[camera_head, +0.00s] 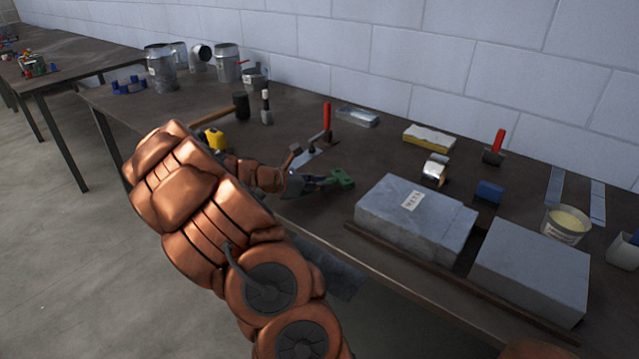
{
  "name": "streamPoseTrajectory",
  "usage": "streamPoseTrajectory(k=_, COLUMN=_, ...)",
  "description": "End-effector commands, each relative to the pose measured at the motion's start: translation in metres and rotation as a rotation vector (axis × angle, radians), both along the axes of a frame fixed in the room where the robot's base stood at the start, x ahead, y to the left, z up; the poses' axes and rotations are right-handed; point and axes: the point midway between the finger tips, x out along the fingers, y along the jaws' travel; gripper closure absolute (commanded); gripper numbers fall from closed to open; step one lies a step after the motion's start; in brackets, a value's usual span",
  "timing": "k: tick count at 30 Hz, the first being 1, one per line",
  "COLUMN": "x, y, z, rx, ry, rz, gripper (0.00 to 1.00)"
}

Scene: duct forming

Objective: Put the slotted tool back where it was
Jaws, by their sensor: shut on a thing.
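My copper-coloured arm reaches from the bottom of the view over the front edge of the workbench. My gripper (289,180) is at its far end, low over the bench and mostly hidden by my own wrist. It is shut on the slotted tool, of which little can be made out. A dark grey piece shows at the fingers, and I cannot tell whether it is part of that tool. A dark tool with a green end (342,178) is just right of the gripper; whether they touch is unclear.
A red-handled tool (327,117) stands behind the gripper. A black-headed mallet (241,105) and yellow object (214,138) are to the left. A labelled grey block (405,220) and a second block (530,275) fill the front right. Metal duct pieces (227,65) stand at the back left.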

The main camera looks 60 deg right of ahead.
Motion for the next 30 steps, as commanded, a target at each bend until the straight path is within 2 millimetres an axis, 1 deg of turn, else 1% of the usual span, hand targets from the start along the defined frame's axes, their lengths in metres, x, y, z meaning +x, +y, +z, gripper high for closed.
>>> streamPoseTrajectory(k=23, x=0.0, y=0.0, z=-0.011, rx=-0.001, ry=0.001, rz=0.0, gripper=1.0)
streamPoseTrajectory(k=24, x=0.0, y=0.0, z=-0.011, rx=-0.001, ry=0.001, rz=0.0, gripper=0.74)
streamPoseTrajectory(k=30, x=0.0, y=0.0, z=-0.011, rx=0.0, ry=0.0, rz=0.0, gripper=0.53)
